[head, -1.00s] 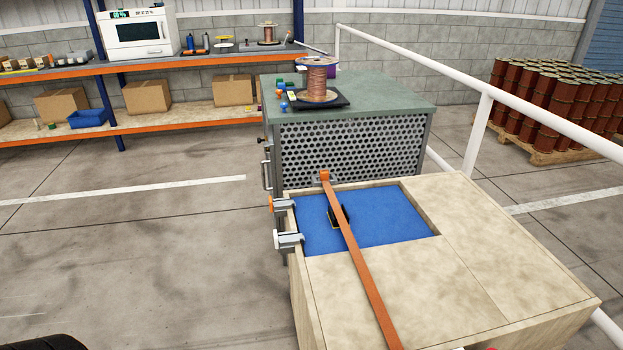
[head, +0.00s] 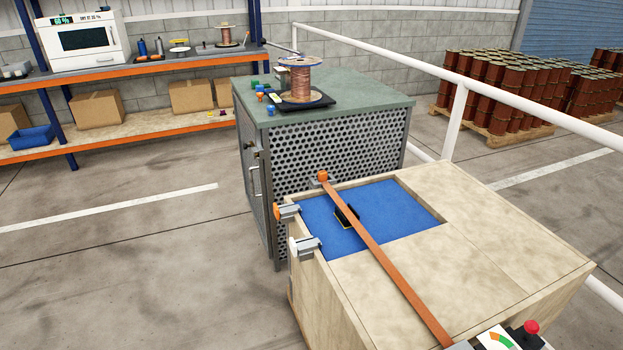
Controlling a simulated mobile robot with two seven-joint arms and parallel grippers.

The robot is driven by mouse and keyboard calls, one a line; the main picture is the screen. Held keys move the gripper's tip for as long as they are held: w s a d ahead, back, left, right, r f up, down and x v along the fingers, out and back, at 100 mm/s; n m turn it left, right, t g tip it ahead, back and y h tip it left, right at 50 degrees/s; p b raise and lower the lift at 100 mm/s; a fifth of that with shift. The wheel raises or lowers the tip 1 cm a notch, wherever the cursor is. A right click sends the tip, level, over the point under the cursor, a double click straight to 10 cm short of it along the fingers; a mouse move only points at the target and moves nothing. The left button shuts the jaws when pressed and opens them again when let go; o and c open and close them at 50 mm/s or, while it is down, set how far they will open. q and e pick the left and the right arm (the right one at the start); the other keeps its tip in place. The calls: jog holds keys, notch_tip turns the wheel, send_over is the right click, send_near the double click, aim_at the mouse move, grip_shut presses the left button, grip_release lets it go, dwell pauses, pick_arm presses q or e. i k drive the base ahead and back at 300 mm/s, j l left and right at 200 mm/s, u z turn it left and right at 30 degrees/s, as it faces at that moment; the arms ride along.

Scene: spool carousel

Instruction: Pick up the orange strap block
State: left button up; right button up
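A small orange block (head: 322,176) sits at the far end of a long orange-brown strap (head: 375,245), by the far edge of a pale wooden crate (head: 480,270). The strap runs diagonally over the crate's blue recessed bed (head: 390,212) towards the near right. A small black piece with a yellowish edge (head: 345,216) lies on the blue bed, partly under the strap. Two clamps are on the crate's left edge, one with an orange part (head: 286,211) and one with a white part (head: 304,248). Neither of my grippers is in view.
A green-topped cabinet (head: 360,93) with perforated sides stands behind the crate, carrying a copper spool (head: 300,76). A white railing (head: 455,118) runs along the right. A red button (head: 531,327) shows at the bottom right. The floor at left is clear.

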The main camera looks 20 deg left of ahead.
aim_at(322, 175)
jog(key=j+z, duration=0.1)
jog(key=j, duration=0.8)
jog(key=i+j, duration=0.1)
jog(key=j, duration=0.35)
jog(key=i+j, duration=0.1)
jog(key=j, duration=0.4)
jog(key=i+j, duration=0.15)
jog(key=j, duration=0.2)
jog(key=i+j+z, duration=0.1)
jog(key=j, duration=0.25)
jog(key=i+j, duration=0.25)
jog(key=i+j+z, duration=0.1)
jog(key=j, duration=0.35)
jog(key=i+j, duration=0.2)
jog(key=j, duration=0.15)
